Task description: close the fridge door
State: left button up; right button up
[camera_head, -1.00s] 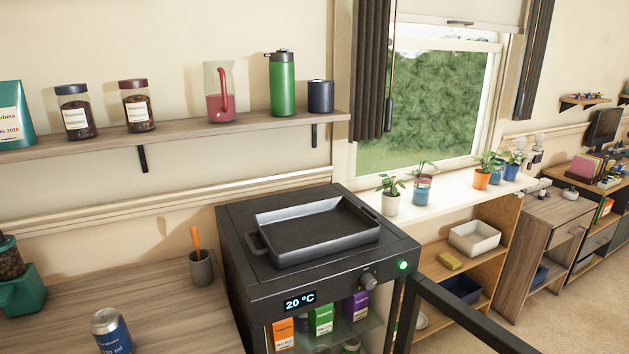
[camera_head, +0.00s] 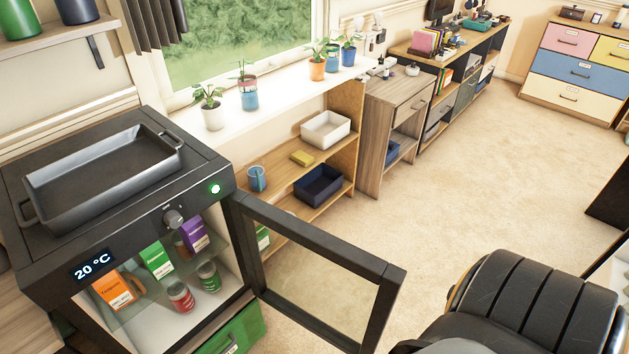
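The small black fridge (camera_head: 140,216) stands at the left, with a display reading 20 °C and a lit green light on its front. Its black-framed glass door (camera_head: 335,250) is wide open, hinged at the fridge's right side and swung out to the right. Cartons and cans show on the shelves inside, among them an orange carton (camera_head: 119,290), a green carton (camera_head: 156,261) and a purple carton (camera_head: 194,235). Neither of my grippers shows in the view.
A dark baking tray (camera_head: 104,177) lies on the fridge top. A black padded chair (camera_head: 519,305) stands at the lower right, near the door's free end. A wooden shelf unit (camera_head: 345,135) is behind the door. The carpet (camera_head: 470,170) to the right is mostly clear.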

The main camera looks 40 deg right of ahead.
aim_at(245, 207)
jog(key=l+u, duration=0.15)
jog(key=l, duration=0.3)
jog(key=l+u, duration=0.2)
jog(key=l, duration=0.2)
jog(key=l+u, duration=0.15)
jog(key=l, duration=0.3)
jog(key=k+l+u, duration=0.15)
jog(key=l, duration=0.25)
jog(key=k+l+u, duration=0.15)
jog(key=l, duration=0.25)
jog(key=l+u, duration=0.2)
jog(key=l, duration=0.25)
jog(key=k+l+u, duration=0.15)
jog(key=l, duration=0.2)
jog(key=k+u, duration=0.3)
jog(key=k, duration=0.15)
